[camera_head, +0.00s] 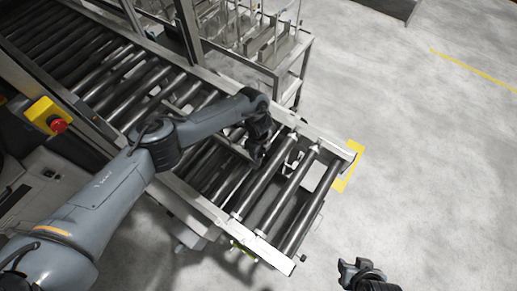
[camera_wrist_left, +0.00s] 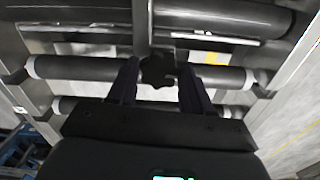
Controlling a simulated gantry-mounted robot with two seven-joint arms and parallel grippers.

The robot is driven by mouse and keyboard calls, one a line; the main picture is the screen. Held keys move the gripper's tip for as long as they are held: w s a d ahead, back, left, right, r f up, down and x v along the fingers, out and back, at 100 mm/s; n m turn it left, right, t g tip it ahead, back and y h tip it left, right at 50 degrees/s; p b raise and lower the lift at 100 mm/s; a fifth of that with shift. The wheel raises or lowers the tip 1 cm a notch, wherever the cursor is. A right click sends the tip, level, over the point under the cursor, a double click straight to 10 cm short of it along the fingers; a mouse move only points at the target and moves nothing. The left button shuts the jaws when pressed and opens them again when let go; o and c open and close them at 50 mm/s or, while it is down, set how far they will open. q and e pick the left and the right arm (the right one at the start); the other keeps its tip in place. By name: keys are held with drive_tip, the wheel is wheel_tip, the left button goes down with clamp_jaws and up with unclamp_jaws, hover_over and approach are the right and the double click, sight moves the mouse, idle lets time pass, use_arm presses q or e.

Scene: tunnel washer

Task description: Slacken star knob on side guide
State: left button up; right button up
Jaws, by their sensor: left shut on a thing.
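The dark star knob (camera_wrist_left: 157,70) shows in the left wrist view, at the end of a grey bar above the rollers. My left gripper (camera_wrist_left: 159,82) has a finger on each side of it and is shut on it. In the head view my left gripper (camera_head: 258,152) points down over the roller conveyor, and the knob is hidden by it. The side guide's bar (camera_wrist_left: 142,28) runs up from the knob in the left wrist view. My right gripper (camera_head: 352,268) is at the bottom right of the head view, over bare floor; its finger gap is unclear.
The roller conveyor (camera_head: 292,188) ends at the right with free rollers. A wire rack cart (camera_head: 290,55) stands behind it. A yellow box with a red emergency button (camera_head: 57,125) is at the left. The concrete floor (camera_head: 430,150) to the right is clear.

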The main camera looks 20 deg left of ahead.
use_arm(q)
drive_tip(key=o, duration=1)
drive_tip(key=shift+o, duration=0.2)
drive_tip(key=shift+r, duration=0.5)
wheel_tip(320, 180, up, 10)
drive_tip(key=shift+p, duration=0.4)
drive_tip(key=shift+f, duration=0.1)
